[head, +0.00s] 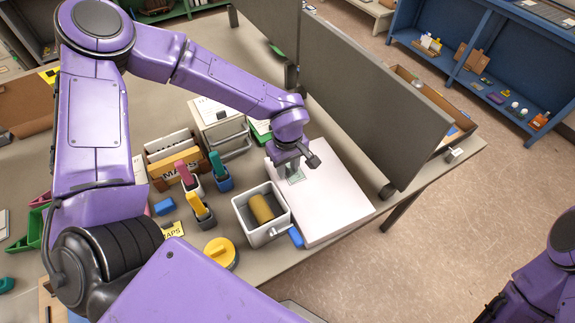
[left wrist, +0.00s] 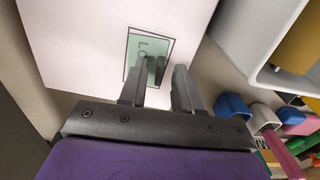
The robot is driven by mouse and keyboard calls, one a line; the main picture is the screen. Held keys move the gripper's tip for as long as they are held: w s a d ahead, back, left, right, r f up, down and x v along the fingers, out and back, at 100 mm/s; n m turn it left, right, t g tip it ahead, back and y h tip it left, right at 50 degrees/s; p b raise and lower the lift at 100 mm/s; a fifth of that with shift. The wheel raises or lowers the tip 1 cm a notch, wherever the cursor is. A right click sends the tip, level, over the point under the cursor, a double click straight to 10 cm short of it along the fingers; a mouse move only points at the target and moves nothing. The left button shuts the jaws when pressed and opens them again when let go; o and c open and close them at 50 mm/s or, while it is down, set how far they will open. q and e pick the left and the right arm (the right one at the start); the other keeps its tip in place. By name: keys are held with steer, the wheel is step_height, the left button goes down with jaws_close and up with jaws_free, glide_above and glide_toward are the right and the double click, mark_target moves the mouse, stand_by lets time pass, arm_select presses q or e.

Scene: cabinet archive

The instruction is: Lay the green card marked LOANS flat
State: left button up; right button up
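A pale green card (head: 295,176) with a darker border lies on top of a white slab-like block (head: 328,205) at the table's right end. In the left wrist view the card (left wrist: 150,50) looks flat on the white surface, and a letter L is readable; the rest of its marking is hidden. My left gripper (head: 290,160) points down at the card. Whether the tips touch the card I cannot tell. My right gripper is out of view; only part of the arm shows.
A white bin (head: 245,215) with a yellow roll (head: 261,208) stands against the block's left side. A MAPS card box (head: 172,160), marker holders and a grey drawer unit (head: 222,135) crowd the left. A grey partition (head: 365,105) rises behind the block.

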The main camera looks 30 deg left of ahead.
arm_select(q)
step_height(320, 180, up, 3)
steer(key=p, duration=0.3)
steer(key=shift+f, duration=0.1)
steer(key=shift+b, duration=0.3)
steer(key=shift+r, duration=2.1)
steer(key=shift+w+r, duration=0.1)
steer(key=shift+r, duration=0.3)
step_height(320, 180, up, 10)
steer(key=b, duration=0.2)
steer(key=shift+f, duration=0.15)
